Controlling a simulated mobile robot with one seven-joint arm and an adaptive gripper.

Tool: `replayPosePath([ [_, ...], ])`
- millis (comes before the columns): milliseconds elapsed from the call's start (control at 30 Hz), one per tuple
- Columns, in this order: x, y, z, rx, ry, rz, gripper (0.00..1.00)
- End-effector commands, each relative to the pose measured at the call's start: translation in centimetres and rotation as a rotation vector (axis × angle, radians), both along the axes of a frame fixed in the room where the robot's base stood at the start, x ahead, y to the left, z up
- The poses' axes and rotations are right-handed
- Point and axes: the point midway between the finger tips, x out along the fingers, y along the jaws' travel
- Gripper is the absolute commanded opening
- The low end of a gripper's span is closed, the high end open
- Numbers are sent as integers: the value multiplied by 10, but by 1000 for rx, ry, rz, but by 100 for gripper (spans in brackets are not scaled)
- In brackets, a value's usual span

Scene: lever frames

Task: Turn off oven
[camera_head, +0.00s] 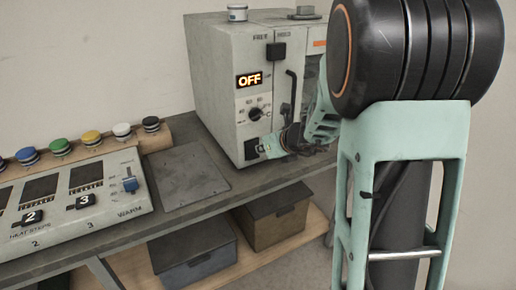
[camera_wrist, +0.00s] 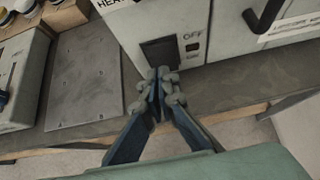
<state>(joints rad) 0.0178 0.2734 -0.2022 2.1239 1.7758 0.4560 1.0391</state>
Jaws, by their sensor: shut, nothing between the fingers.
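The oven (camera_head: 215,75) is a pale grey box on the bench. Its lit orange display (camera_head: 249,80) reads OFF. A round dial (camera_head: 256,114) sits below the display, and a dark switch (camera_head: 250,149) is low on the front panel. In the wrist view the switch (camera_wrist: 158,50) is a dark square beside a printed OFF label (camera_wrist: 193,37). My gripper (camera_head: 264,151) is shut and empty, with its tips right at the switch's lower edge. In the wrist view the tips (camera_wrist: 162,78) cover part of it; I cannot tell whether they touch.
A control panel (camera_head: 75,195) with number plates and a blue slider (camera_head: 130,184) stands at the left. A flat metal plate (camera_head: 188,175) lies on the bench. Boxes (camera_head: 275,217) sit on the shelf below.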

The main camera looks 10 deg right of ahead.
Motion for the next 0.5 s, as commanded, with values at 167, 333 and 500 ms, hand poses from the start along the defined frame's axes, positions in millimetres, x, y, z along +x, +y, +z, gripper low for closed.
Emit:
replayPosePath([
  [167,-26,-9,42,-1,-4,-2,0],
  [333,-45,-15,65,-1,-3,-1,0],
  [500,-55,-18,77,-1,-2,0,0],
])
